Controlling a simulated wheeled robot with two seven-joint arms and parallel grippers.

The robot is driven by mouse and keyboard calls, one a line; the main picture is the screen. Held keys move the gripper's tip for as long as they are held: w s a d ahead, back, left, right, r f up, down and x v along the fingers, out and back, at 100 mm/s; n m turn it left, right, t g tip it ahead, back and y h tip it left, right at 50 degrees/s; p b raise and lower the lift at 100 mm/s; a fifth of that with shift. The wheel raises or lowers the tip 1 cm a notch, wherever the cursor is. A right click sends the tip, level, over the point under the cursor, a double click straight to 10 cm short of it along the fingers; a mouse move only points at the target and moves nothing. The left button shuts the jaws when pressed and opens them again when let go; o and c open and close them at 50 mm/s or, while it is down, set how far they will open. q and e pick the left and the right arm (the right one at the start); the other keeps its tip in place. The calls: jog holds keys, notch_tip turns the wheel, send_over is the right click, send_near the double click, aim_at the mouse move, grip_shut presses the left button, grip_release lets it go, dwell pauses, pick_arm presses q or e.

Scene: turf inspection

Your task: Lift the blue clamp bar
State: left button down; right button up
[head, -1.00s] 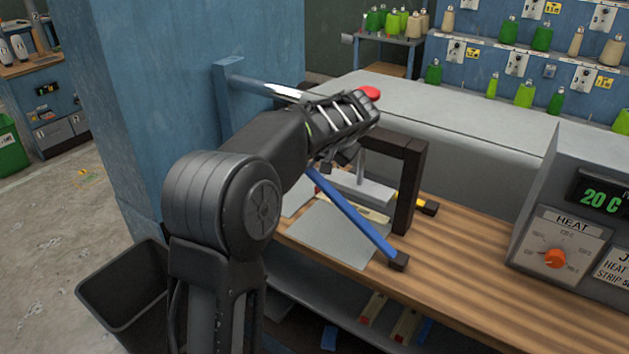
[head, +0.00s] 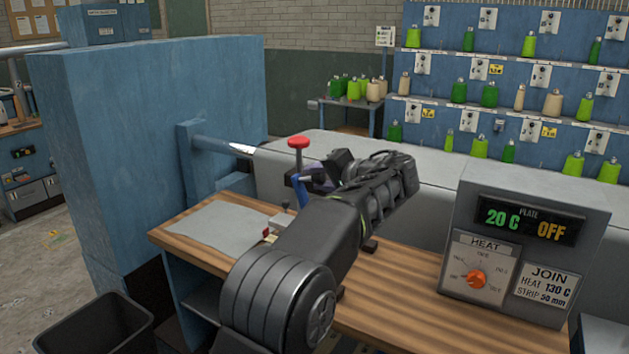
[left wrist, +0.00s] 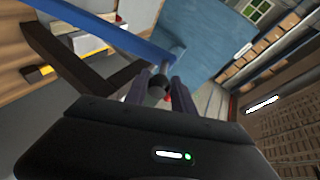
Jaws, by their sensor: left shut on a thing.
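The blue clamp bar (left wrist: 110,32) runs across the top of the left wrist view. In the head view only a short blue piece of it (head: 297,186) shows, below a red knob (head: 298,142) on a stem; my arm hides the rest. My left gripper (head: 317,178) is beside that piece, above the bench. In the left wrist view its fingers (left wrist: 159,88) are closed around a small dark round part at the bar, with a bit of red just beyond. The exact grip point is partly hidden. My right gripper is not in view.
A grey sheet (head: 215,222) lies on the left of the wooden bench (head: 395,300). A heat control box (head: 525,255) stands at the right. A blue column (head: 150,140) with a side arm stands left. A black bin (head: 95,330) is on the floor.

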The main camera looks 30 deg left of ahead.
pick_arm(q)
jog(key=shift+d, duration=0.25)
jog(key=c, duration=1.2)
grip_release()
jog(key=shift+d, duration=0.1)
jog(key=shift+o, duration=0.4)
jog(key=b+v, duration=0.1)
jog(key=v, duration=0.6)
jog(key=shift+d+r+b, duration=0.2)
jog(key=shift+b, duration=0.15)
jog(key=shift+s, duration=0.15)
